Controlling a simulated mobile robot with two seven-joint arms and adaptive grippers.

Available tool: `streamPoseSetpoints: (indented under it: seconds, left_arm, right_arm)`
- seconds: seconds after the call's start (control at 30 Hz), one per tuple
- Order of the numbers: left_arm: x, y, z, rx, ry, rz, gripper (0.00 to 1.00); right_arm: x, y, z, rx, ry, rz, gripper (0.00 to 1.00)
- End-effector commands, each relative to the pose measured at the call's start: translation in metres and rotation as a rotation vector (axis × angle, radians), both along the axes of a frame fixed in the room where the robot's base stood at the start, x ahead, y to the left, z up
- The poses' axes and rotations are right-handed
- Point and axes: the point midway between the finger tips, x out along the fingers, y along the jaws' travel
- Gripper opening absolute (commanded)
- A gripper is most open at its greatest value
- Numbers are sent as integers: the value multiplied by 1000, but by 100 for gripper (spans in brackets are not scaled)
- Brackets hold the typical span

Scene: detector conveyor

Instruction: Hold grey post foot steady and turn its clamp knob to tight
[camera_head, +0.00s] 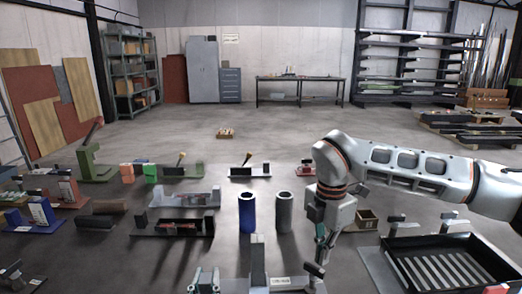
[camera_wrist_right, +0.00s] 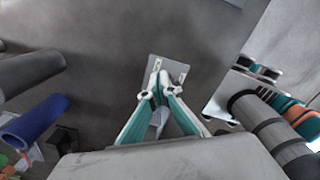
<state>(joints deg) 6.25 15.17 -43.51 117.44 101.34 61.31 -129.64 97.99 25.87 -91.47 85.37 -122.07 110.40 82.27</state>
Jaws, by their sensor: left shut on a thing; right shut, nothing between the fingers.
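My right gripper (camera_head: 320,262) points down at the front of the bench, beside a dark-tipped knob (camera_head: 315,270) on a grey upright. In the right wrist view its teal fingers meet at the tips (camera_wrist_right: 158,78) with nothing between them. A small pale plate (camera_wrist_right: 176,66) shows beyond the tips. A grey post (camera_head: 258,258) stands left of this gripper, beside a labelled foot plate (camera_head: 286,284). At the right of the wrist view, a grey banded shape with teal and orange parts (camera_wrist_right: 285,108) looks like my left gripper and wrist. Its fingertips and grip are hidden.
A blue cylinder (camera_head: 247,213) and a grey cylinder (camera_head: 284,213) stand behind the foot. A black slotted tray (camera_head: 395,268) is at the right. A small open box (camera_head: 367,219) sits behind my right gripper. Several fixtures crowd the left.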

Motion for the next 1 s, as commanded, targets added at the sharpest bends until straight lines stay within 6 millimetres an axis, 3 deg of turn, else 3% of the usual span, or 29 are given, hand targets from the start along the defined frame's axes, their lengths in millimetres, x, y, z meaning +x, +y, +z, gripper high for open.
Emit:
streamPoseSetpoints:
  seconds: [1.0]
  left_arm:
    - [0,-1,-1,0,2,-2,0]
  right_arm:
    - [-15,-7,0,1,-1,0,0]
